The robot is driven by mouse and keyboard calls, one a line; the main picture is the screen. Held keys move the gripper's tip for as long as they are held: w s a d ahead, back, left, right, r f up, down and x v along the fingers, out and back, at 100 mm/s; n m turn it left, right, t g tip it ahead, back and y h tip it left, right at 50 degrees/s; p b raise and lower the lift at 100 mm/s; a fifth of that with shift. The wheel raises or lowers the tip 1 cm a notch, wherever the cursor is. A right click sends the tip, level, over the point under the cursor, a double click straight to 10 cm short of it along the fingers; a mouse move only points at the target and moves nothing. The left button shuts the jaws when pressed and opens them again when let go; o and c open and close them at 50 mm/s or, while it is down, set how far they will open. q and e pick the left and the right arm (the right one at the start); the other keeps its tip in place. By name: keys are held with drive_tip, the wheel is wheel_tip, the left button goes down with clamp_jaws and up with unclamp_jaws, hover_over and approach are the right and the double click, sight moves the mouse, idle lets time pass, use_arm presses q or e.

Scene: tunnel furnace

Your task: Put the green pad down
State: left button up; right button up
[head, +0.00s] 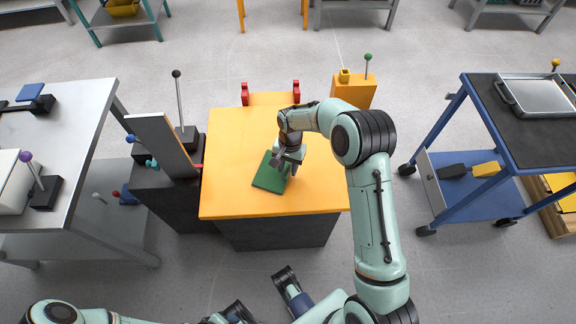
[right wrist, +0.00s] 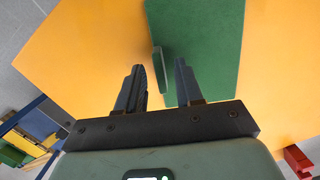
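The green pad (head: 269,178) lies flat on the orange-yellow table top (head: 232,145), near its middle. My right gripper (head: 287,165) is just above the pad's upper right part, pointing down. In the right wrist view the two dark fingers (right wrist: 160,82) are apart, and the pad (right wrist: 205,45) fills the area beyond the right finger. A thin grey-green upright tab (right wrist: 158,68) at the pad's edge shows between the fingers, with gaps on both sides. My left arm (head: 110,318) crosses the bottom left of the head view; its fingers cannot be made out clearly.
Two red uprights (head: 270,92) stand at the table's far edge. A dark stand with a tilted board (head: 163,145) adjoins its left side. An orange box with a green-knobbed lever (head: 368,58) stands behind at right. A blue cart (head: 470,185) is at right. The table around the pad is clear.

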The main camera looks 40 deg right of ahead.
drive_tip(key=shift+r, duration=0.1)
wheel_tip(320, 180, up, 12)
drive_tip(key=w+d+p, duration=0.1)
drive_tip(key=p, duration=0.1)
drive_tip(key=shift+d, duration=0.25)
idle(0.6)
